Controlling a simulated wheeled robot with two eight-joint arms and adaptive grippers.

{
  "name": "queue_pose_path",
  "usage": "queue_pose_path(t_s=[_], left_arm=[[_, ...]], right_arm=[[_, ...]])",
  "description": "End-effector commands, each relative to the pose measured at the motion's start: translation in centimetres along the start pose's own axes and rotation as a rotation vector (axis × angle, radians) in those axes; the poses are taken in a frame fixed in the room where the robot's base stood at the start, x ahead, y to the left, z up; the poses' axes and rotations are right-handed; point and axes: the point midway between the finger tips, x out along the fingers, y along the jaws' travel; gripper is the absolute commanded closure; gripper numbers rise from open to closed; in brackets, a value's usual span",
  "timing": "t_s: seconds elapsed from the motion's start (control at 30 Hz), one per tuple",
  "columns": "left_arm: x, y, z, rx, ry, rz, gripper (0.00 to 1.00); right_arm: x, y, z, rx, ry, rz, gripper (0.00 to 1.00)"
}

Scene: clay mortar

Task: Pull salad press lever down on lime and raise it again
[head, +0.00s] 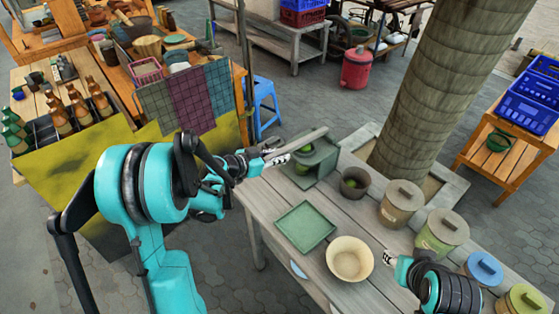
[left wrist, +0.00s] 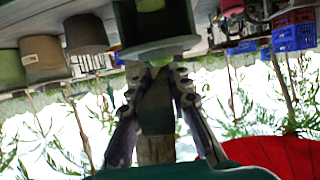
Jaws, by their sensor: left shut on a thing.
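The green salad press (head: 322,160) stands on the wooden table near the tree trunk. Its long grey lever (head: 305,142) slants from the press toward my left gripper (head: 266,161). My left gripper is shut on the lever; in the left wrist view the lever (left wrist: 156,108) lies between the two fingers (left wrist: 160,78). Bright green lime (head: 303,168) shows at the press, and green also shows under the press body in the left wrist view (left wrist: 158,48). My right gripper (head: 389,257) is low at the right, beside the cream bowl; its finger gap is unclear.
A green square tray (head: 305,226), a cream bowl (head: 350,259) and a dark pot (head: 354,183) with something green inside stand on the table. Lidded canisters (head: 401,203) line its right side. The tree trunk (head: 440,90) rises close behind the press.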

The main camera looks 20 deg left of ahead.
Motion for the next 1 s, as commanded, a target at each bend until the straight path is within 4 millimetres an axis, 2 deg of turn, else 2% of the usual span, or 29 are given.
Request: queue_pose_path(t_s=[0.03,0.23,0.77,0.8,0.83,0.87,1.0], left_arm=[[0.4,0.0,1.0,0.001,0.015,0.000,1.00],[0.7,0.0,1.7,0.002,0.063,0.000,1.00],[0.8,0.1,1.8,0.004,0.078,0.002,1.00],[0.8,0.1,1.8,0.004,0.077,0.002,0.74],[0.8,0.1,1.8,0.004,0.077,0.002,0.66],[0.8,0.1,1.8,0.004,0.078,0.002,0.60],[0.8,0.1,1.8,0.003,0.079,0.002,0.60]], right_arm=[[1.0,0.0,0.7,0.000,0.000,0.000,0.60],[2.0,0.0,1.4,0.000,0.000,0.000,0.60],[2.3,0.0,1.6,0.000,0.000,0.000,0.60],[2.3,0.0,1.6,0.000,0.000,0.000,0.60],[2.3,0.0,1.6,0.000,0.000,0.000,0.60],[2.3,0.0,1.6,0.000,0.000,0.000,0.60],[2.3,0.0,1.6,0.000,0.000,0.000,0.60]])
